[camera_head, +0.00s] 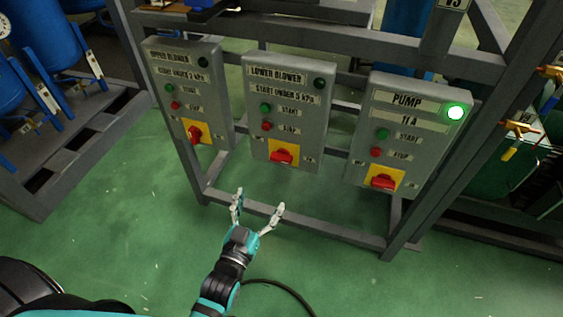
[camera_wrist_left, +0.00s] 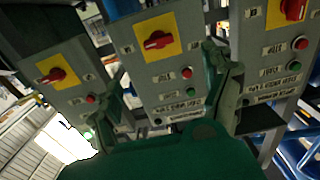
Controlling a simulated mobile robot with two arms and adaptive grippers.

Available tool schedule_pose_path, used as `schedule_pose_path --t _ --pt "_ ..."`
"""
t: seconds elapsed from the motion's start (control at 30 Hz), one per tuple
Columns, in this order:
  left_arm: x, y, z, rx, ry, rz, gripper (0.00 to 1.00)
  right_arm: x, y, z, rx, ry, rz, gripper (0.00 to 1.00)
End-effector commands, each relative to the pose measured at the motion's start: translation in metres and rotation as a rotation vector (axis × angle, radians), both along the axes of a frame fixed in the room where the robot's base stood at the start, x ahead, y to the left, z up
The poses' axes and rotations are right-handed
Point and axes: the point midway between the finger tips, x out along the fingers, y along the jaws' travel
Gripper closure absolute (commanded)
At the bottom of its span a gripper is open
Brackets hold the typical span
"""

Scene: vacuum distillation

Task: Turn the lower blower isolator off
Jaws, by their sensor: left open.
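The lower blower isolator (camera_head: 282,156) is a red rotary handle on a yellow plate, low on the middle grey box (camera_head: 290,85). Its handle lies roughly horizontal. The box's lamp (camera_head: 319,83) is dark. In the upside-down left wrist view the isolator (camera_wrist_left: 158,40) shows on the middle box, its handle roughly level. My left gripper (camera_head: 259,200) is open and empty, below and in front of the middle box, apart from the handle. In the wrist view its two fingers (camera_wrist_left: 155,85) stand spread either side of the middle box. My right gripper is not in view.
The pump box (camera_head: 412,120) stands right, with a lit green lamp (camera_head: 455,113) and a roughly horizontal red handle (camera_head: 383,182). A grey frame rail (camera_head: 330,235) runs low below the boxes. Green floor lies in front.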

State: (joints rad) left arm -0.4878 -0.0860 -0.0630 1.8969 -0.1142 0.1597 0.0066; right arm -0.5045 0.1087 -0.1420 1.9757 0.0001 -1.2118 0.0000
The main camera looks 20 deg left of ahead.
Motion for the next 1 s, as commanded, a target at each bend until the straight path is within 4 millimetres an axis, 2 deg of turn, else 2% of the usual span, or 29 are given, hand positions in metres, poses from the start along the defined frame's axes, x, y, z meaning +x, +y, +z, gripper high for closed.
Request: schedule_pose_path --t 0.4,0.6,0.8,1.0 --pt "0.093 -0.004 -0.001 0.000 -0.002 -0.001 0.17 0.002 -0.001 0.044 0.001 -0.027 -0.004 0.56" --pt "0.129 -0.005 -0.001 -0.001 0.000 -0.001 0.17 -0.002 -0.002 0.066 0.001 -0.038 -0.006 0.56" --pt "0.147 -0.005 -0.001 -0.001 0.001 0.000 0.17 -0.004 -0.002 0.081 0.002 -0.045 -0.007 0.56" --pt "0.151 -0.006 -0.001 -0.001 0.003 0.000 0.17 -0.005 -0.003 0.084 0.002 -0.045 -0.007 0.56"
